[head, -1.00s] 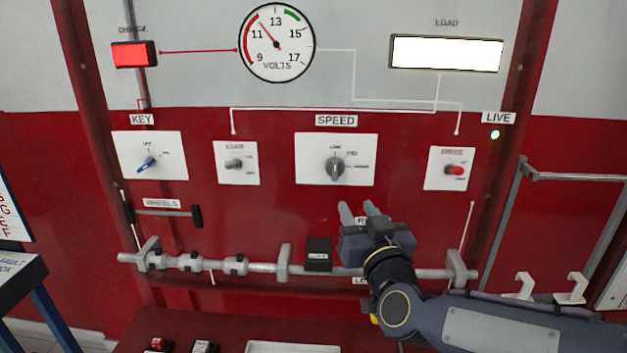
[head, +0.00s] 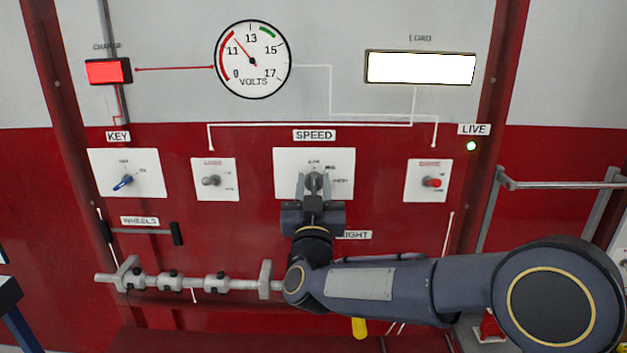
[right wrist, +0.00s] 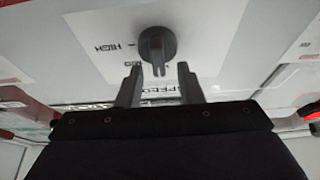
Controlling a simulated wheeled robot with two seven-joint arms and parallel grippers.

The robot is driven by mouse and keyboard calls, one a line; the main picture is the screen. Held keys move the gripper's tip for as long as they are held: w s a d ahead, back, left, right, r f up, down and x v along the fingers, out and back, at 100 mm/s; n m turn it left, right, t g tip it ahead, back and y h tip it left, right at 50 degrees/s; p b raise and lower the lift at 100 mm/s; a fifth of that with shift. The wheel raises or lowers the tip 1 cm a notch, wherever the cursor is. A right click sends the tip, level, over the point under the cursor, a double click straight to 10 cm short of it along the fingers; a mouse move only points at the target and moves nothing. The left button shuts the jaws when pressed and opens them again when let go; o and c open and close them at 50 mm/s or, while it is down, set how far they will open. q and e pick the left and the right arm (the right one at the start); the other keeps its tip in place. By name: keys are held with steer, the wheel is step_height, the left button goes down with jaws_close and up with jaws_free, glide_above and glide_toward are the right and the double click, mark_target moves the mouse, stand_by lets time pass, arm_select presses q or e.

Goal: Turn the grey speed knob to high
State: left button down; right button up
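The grey speed knob (head: 314,181) sits on a white plate (head: 287,181) under the SPEED label, with position marks around it. In the right wrist view the knob (right wrist: 157,46) is round with a raised grip bar, and a HIGH mark shows to its left. My right gripper (head: 314,184) is in front of the knob. Its fingers (right wrist: 158,75) are open, one to each side and just short of the knob, with a gap between them. The fingers partly hide the knob in the head view. My left gripper is not in view.
To the left are a blue key switch (head: 123,182) and a grey LOAD switch (head: 211,180); to the right is a red switch (head: 432,183). A grey rail (head: 190,281) runs below. A volts gauge (head: 252,59) is above, its needle near 11 to 12.

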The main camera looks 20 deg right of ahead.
steer(key=shift+w+d, duration=0.1)
steer(key=shift+w, duration=0.05)
steer(key=shift+c, duration=0.4)
jaws_close()
steer(key=shift+f, duration=0.1)
